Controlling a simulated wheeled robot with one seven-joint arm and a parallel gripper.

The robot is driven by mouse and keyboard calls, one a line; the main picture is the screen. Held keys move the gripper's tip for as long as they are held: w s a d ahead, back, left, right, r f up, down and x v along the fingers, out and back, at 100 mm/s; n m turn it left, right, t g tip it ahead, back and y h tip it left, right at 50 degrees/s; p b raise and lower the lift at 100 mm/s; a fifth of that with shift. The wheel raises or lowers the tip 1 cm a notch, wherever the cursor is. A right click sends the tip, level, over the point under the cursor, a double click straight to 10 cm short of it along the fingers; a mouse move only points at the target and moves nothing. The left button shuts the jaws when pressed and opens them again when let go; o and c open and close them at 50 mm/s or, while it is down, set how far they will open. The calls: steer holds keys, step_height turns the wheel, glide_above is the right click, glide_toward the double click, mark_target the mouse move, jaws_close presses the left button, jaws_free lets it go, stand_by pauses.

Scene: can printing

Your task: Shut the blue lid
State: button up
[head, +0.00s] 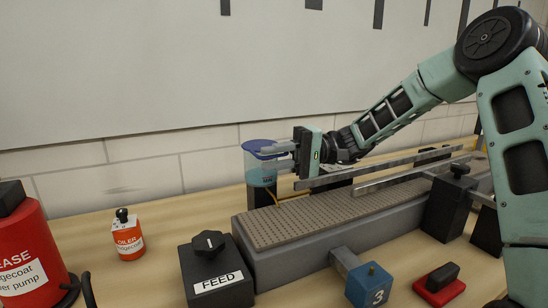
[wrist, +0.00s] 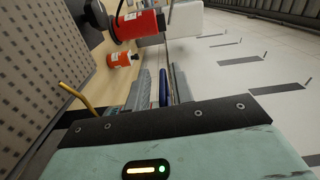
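The blue lid (head: 267,155) is on a clear container (head: 261,176) with teal liquid, which stands behind the left end of the grey machine bed. In the wrist view the lid shows as a narrow blue strip (wrist: 163,86) seen edge-on. My gripper (head: 277,156) reaches in from the right, with one finger above the lid's edge and one below. In the wrist view the fingers (wrist: 162,90) are apart, with small gaps on both sides of the blue strip. The fingertips partly hide the lid; I cannot tell its exact tilt.
The grey perforated bed (head: 300,219) with metal rails (head: 385,168) lies below my arm. The wall is close behind.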

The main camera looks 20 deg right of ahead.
steer(key=shift+d, duration=0.1)
steer(key=d, duration=1.1)
steer(key=d+b, duration=0.1)
steer(key=d, duration=0.5)
steer(key=shift+w+d, duration=0.1)
steer(key=shift+w, duration=0.15)
